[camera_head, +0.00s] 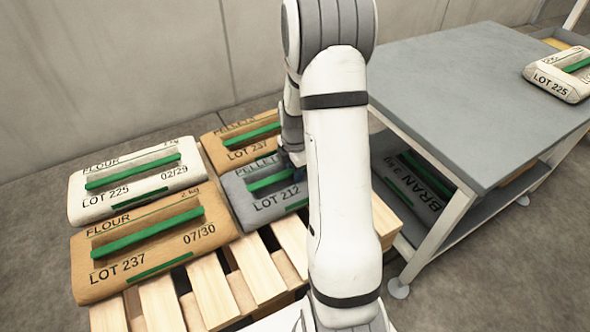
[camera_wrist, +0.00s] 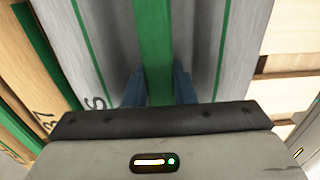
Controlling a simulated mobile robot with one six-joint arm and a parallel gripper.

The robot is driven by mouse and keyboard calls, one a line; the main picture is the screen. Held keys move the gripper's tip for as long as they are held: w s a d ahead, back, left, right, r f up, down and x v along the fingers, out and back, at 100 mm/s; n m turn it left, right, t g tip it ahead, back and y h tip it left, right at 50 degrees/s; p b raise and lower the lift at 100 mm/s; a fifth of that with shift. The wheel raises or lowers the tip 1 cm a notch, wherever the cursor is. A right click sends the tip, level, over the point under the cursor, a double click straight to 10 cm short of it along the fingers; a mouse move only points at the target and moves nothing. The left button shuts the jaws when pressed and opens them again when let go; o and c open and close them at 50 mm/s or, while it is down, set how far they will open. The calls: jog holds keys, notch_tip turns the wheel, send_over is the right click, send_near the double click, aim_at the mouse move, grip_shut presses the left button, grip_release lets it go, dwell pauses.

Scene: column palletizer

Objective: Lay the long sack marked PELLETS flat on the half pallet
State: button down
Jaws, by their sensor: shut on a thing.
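A grey sack marked PELLETS, LOT 212 (camera_head: 243,207) lies at the right of the pallet, partly hidden by my arm. It looks flat, but I cannot tell whether it rests fully on the slats. My gripper (camera_wrist: 158,88) has its blue fingers on either side of the green handle strip of the grey sack (camera_wrist: 105,45) and is shut on it. In the head view my arm hides most of the gripper. The wooden pallet (camera_head: 210,290) has bare slats at its front. A tan sack marked PELLETS, LOT 237 (camera_head: 228,162) lies behind the grey one.
A white FLOUR sack (camera_head: 90,205) and a tan FLOUR sack (camera_head: 88,285) lie on the pallet's left. A grey table (camera_head: 450,80) stands at right, bearing a white LOT 225 sack (camera_head: 540,75). A dark BRAN sack (camera_head: 425,182) is on its lower shelf.

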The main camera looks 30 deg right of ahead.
jog(key=c, duration=1.2)
grip_release()
notch_tip(320, 180, up, 12)
jog(key=p, duration=0.4)
jog(key=s+a+r+m, duration=0.4)
jog(key=s+a+m, duration=0.3)
jog(key=s+m, duration=0.2)
jog(key=s+a+r+m+t, duration=0.1)
jog(key=s+a+r+m, duration=0.4)
jog(key=s+a+m, duration=0.2)
jog(key=s+m, duration=0.2)
jog(key=s, duration=0.1)
jog(key=shift+r, duration=0.3)
jog(key=shift+r, duration=0.1)
notch_tip(320, 180, up, 25)
jog(key=t+p, duration=0.1)
jog(key=p, duration=2)
jog(key=shift+f+t+p, duration=0.2)
jog(key=shift+t+p, duration=0.1)
jog(key=shift+p, duration=0.1)
